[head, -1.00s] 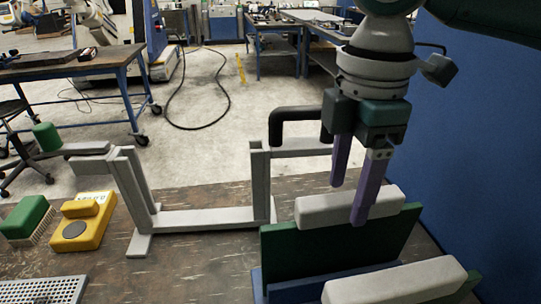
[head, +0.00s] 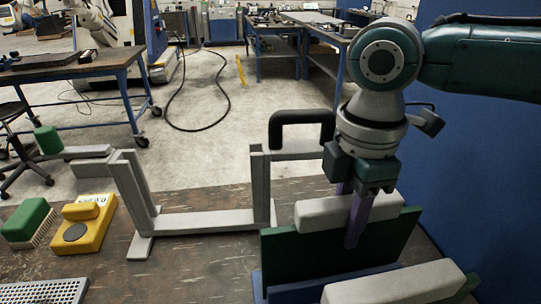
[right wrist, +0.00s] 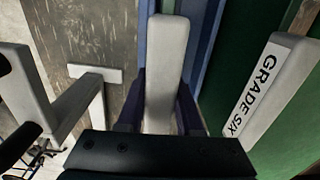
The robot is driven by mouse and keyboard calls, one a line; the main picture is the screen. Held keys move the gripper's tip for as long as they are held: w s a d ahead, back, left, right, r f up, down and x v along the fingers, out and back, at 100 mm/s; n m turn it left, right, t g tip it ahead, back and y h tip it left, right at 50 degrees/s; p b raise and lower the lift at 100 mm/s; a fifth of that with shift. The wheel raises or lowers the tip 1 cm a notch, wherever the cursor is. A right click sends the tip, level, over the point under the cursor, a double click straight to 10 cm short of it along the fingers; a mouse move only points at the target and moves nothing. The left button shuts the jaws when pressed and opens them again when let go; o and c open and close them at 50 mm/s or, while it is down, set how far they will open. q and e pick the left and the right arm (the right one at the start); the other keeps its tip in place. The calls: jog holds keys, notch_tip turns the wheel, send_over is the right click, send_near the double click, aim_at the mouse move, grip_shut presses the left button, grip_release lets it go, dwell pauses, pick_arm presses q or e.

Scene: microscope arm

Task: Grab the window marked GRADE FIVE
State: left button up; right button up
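Two dark green windows stand in a blue rack (head: 257,285), each topped by a pale grip bar. The rear window (head: 300,255) has its bar (head: 318,213) between the fingers of my right gripper (head: 350,215). In the right wrist view this bar (right wrist: 166,65) lies between the two purple fingers, which look spread around it; no lettering shows on it. The nearer window's bar (head: 395,284) reads GRADE SIX in the right wrist view (right wrist: 272,88). I see no GRADE FIVE lettering. My left gripper is out of view.
A grey frame (head: 205,220) with a black handle (head: 300,118) stands just left of the rack. A yellow device (head: 82,225), a green brush (head: 28,220) and a perforated metal tray (head: 42,291) lie further left. A blue wall (head: 475,190) bounds the right.

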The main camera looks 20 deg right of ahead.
grip_shut()
dwell(0.8)
